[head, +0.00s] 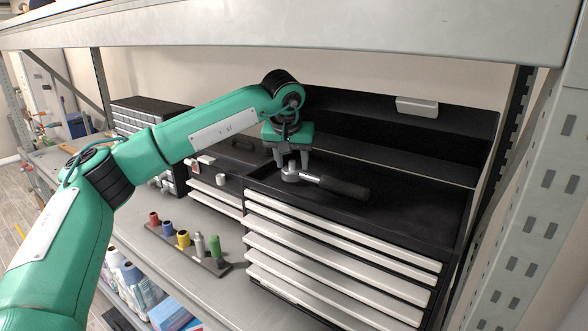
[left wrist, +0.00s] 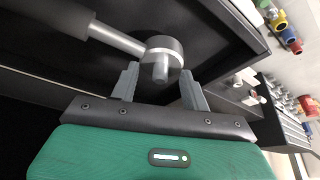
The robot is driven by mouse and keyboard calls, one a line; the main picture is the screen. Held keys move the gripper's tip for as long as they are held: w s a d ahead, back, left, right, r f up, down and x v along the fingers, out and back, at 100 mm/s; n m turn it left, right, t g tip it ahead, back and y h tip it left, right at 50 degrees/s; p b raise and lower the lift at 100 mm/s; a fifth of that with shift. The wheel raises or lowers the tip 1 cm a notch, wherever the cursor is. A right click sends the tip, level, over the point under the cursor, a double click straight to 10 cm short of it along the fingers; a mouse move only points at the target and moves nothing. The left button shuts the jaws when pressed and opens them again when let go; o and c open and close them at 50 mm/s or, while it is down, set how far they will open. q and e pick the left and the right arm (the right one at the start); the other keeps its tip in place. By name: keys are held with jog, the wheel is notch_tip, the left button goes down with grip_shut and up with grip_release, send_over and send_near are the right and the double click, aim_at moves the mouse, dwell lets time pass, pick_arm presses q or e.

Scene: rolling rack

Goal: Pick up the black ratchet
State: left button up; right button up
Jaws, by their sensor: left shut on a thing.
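The black ratchet (head: 343,187) has a silver head and a black handle. It lies on the black top of the tool chest (head: 400,212), handle pointing right in the head view. In the left wrist view the ratchet (left wrist: 117,39) has its round head between my fingers and its handle to the upper left. My left gripper (head: 291,168) points down at the ratchet head from above. Its fingers, also in the left wrist view (left wrist: 160,88), are shut on the head. My right gripper is in neither view.
A rack of coloured sockets (head: 217,265) stands on the shelf left of the chest. A grey shelf beam (head: 400,30) runs overhead, and a rack upright (head: 535,200) stands at right.

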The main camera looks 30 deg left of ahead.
pick_arm(q)
jog(key=t+b, duration=0.1)
jog(key=s+t+b, duration=0.1)
jog(key=b, duration=0.1)
jog(key=t+b, duration=0.1)
jog(key=b, duration=0.1)
jog(key=shift+s+a+f, duration=0.15)
jog(key=shift+s+f, duration=0.1)
jog(key=shift+f, duration=0.05)
notch_tip(320, 180, up, 6)
jog(key=s+b, duration=0.2)
jog(key=s, duration=0.1)
jog(key=s+a+r+g+b, duration=0.1)
jog(key=s, duration=0.8)
jog(key=s+a+r+g+b, duration=0.1)
jog(key=s+a, duration=0.1)
jog(key=s, duration=0.8)
jog(key=shift+s+r+g+b, duration=0.2)
jog(key=shift+g+b, duration=0.1)
jog(key=shift+g, duration=0.1)
